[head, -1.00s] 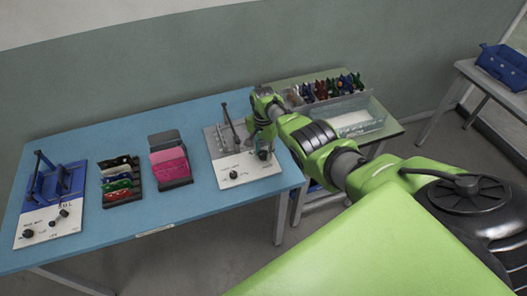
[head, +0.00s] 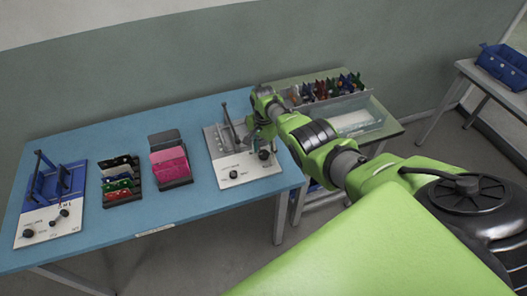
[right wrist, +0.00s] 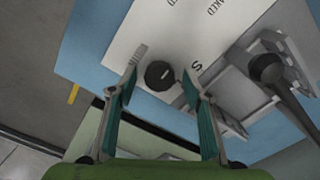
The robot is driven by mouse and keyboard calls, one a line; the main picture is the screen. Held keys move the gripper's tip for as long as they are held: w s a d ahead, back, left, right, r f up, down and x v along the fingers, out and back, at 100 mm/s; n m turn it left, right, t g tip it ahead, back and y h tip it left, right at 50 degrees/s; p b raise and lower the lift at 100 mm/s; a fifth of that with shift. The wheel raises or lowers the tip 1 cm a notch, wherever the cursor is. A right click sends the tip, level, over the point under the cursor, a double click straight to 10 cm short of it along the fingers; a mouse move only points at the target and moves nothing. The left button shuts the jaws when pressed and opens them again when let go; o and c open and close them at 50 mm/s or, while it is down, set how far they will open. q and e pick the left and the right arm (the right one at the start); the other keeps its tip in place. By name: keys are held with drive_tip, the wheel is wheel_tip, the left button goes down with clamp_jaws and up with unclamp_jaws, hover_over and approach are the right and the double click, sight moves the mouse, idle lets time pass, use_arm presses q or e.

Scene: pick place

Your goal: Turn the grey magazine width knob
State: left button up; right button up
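The grey magazine unit (head: 212,152), with a white front panel, stands at the right end of the blue table. A round dark knob (head: 264,154) sits at the right of its panel; a second dark knob (head: 233,174) is further left. My right gripper (head: 253,139) is low over the unit's right side, close to the right knob. In the right wrist view, my right gripper (right wrist: 163,71) is open, with a dark knob (right wrist: 160,75) between its fingertips and gaps visible on both sides. The knob's label is only partly readable. My left gripper is not in view.
A blue magazine unit (head: 62,180) stands at the table's left. A rack of coloured parts (head: 121,196) and a pink-filled holder (head: 170,180) stand between the units. A clear bin (head: 357,130) and a row of coloured parts are behind my right arm.

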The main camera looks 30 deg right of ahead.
sight(264, 154)
wheel_tip(264, 154, up, 12)
idle(0.9)
idle(0.3)
